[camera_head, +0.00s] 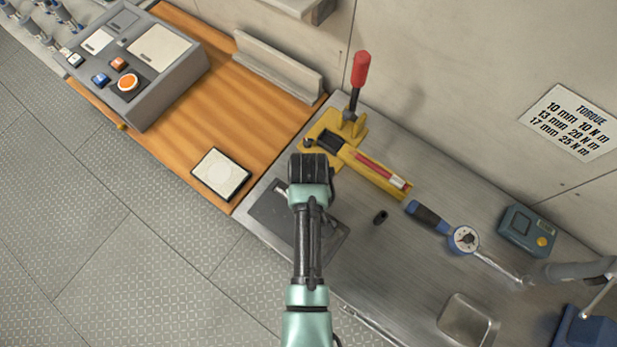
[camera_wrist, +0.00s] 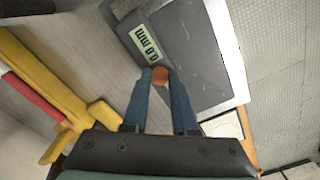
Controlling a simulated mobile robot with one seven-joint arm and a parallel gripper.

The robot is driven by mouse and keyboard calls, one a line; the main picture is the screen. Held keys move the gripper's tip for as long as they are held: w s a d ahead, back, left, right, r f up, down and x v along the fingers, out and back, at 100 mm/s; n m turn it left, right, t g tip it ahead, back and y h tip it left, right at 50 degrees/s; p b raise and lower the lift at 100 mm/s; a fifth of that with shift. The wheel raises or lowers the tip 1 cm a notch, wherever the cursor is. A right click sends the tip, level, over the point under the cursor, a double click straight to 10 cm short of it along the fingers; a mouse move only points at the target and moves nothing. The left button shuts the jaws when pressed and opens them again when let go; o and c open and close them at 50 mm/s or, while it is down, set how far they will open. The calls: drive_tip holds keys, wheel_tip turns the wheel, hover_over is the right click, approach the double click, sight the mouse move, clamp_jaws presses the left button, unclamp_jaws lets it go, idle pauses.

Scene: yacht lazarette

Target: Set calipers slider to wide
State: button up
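The calipers show in the wrist view as a small display (camera_wrist: 146,43) with digits that look like 0.0 mm, beside a dark grey plate. A small round orange knob (camera_wrist: 160,76) sits between my fingertips; it appears to belong to the calipers. My gripper (camera_wrist: 160,71) points down, its two blue fingers apart on either side of the knob. Whether they press on it I cannot tell. In the head view my gripper (camera_head: 309,168) hides most of the calipers; the dark plate (camera_head: 270,213) shows around my arm.
A yellow clamp (camera_head: 375,174) with a red-handled lever (camera_head: 359,72) stands close beyond my gripper. A torque wrench (camera_head: 464,240), blue meter (camera_head: 528,232) and metal tray (camera_head: 468,322) lie to the right. A grey control box (camera_head: 150,65) stands on the wooden top at left.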

clamp_jaws()
idle(0.9)
drive_tip(key=w+a, duration=0.1)
drive_tip(key=w+a+b, duration=0.1)
drive_tip(key=a, duration=0.1)
drive_tip(key=shift+w+a, duration=0.3)
drive_tip(key=o, duration=0.8)
unclamp_jaws()
drive_tip(key=shift+c, duration=0.2)
wheel_tip(320, 180, up, 13)
drive_tip(key=shift+b, duration=0.35)
